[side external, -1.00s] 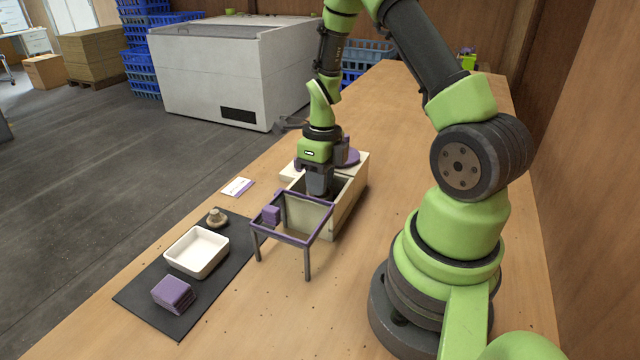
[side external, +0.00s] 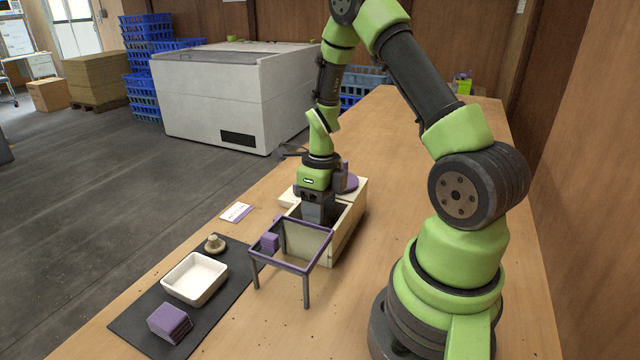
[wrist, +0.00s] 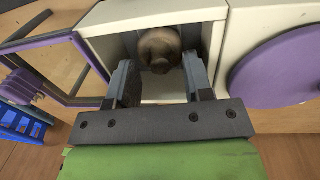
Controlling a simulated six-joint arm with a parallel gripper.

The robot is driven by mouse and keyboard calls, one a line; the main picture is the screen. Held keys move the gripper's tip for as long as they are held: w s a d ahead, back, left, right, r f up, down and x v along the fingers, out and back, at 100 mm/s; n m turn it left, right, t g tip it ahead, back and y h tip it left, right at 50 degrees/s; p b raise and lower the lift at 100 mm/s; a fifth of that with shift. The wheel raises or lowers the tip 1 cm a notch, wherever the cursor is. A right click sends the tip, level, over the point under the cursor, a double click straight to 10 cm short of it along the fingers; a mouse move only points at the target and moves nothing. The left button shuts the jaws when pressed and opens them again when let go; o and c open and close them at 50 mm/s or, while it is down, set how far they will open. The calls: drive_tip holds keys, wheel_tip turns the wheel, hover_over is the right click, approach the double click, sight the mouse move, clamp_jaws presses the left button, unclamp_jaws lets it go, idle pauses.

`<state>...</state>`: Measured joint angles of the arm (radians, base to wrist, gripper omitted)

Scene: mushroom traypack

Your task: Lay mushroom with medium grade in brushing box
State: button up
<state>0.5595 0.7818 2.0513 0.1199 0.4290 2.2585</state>
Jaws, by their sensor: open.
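A brownish mushroom (wrist: 158,42) lies inside a compartment of the cream box (wrist: 104,22), a darker stub facing the wrist camera. My gripper (wrist: 158,66) is open, its two fingers reaching into that compartment on either side of the mushroom. I cannot tell if they touch it. In the side external view my gripper (side external: 318,218) points down into the cream box (side external: 349,232), whose inside is mostly hidden there. No grade marking is legible.
A purple-rimmed frame on legs (side external: 306,290) stands against the box's near end. A purple disc (wrist: 285,65) lies on the box's other section. Purple stacked blocks (side external: 169,323) sit on the mat, and a small card (side external: 235,212) lies behind it. Table right of the box is clear.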

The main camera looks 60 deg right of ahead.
drive_tip(key=a+r+n+t, duration=0.15)
drive_tip(key=r+n, duration=0.25)
drive_tip(key=r, duration=0.4)
drive_tip(key=a+r+n, duration=0.2)
drive_tip(key=r+n, duration=0.1)
drive_tip(key=r, duration=0.6)
drive_tip(key=s+a+r+n+t, duration=0.2)
drive_tip(key=s+a+n, duration=0.3)
drive_tip(key=n, duration=0.7)
drive_tip(key=s+a+r+n+t, duration=0.3)
drive_tip(key=a+n, duration=0.4)
drive_tip(key=n, duration=0.6)
wheel_tip(320, 180, up, 3)
drive_tip(key=shift+s+a+f+t+y, duration=0.2)
drive_tip(key=shift+s+a+t+y, duration=0.2)
drive_tip(key=shift+s, duration=0.45)
